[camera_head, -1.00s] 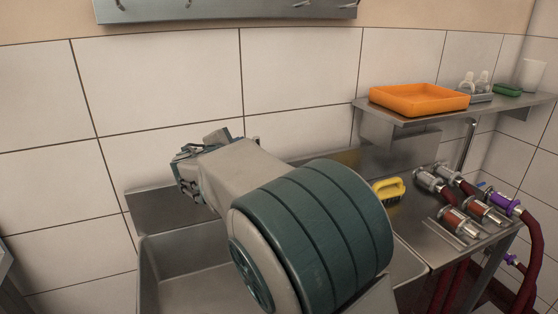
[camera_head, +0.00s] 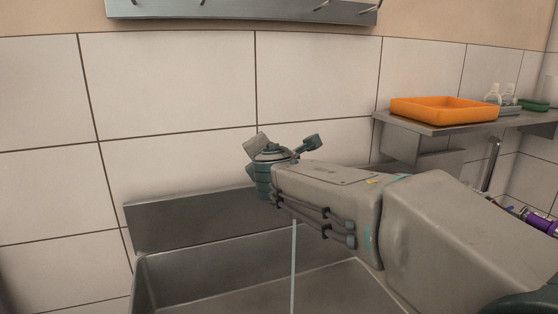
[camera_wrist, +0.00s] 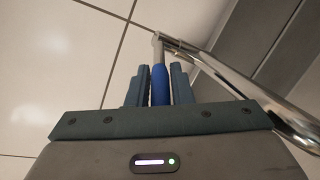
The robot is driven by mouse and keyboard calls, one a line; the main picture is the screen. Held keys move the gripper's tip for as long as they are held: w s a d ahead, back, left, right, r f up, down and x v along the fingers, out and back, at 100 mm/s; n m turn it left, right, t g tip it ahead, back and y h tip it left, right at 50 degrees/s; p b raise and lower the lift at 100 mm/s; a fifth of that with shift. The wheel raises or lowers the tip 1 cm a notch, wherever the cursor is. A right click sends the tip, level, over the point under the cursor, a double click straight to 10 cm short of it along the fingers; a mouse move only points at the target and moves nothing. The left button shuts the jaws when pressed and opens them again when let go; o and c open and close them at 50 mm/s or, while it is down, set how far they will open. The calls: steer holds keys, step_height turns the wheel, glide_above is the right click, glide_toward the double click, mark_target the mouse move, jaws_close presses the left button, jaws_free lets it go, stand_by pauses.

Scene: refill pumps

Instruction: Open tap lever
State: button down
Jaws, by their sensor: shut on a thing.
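The tap's lever with a blue grip (camera_wrist: 160,84) is in the wrist view, between the two dark fingers of my gripper (camera_wrist: 160,70). My gripper is shut on it. A metal rod end sticks out beyond the grip. The chrome tap pipe (camera_wrist: 238,85) slants down to the right, beside the fingers. In the head view, my arm hides the tap and lever. A thin, pale, upright stream (camera_head: 293,265), which looks like running water, falls below my arm into the steel sink (camera_head: 185,268).
A steel shelf (camera_head: 430,130) on the right wall holds an orange tray (camera_head: 444,110) and small bottles. A steel rail with hooks (camera_head: 240,10) hangs above. The tiled wall is close behind the sink. A purple hose fitting (camera_head: 540,221) shows at far right.

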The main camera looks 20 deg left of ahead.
steer(key=shift+r, duration=0.1)
steer(key=c, duration=1.3)
jaws_free()
steer(key=shift+d, duration=0.1)
steer(key=v, duration=1.4)
steer(key=shift+p, duration=0.35)
steer(key=shift+w, duration=0.1)
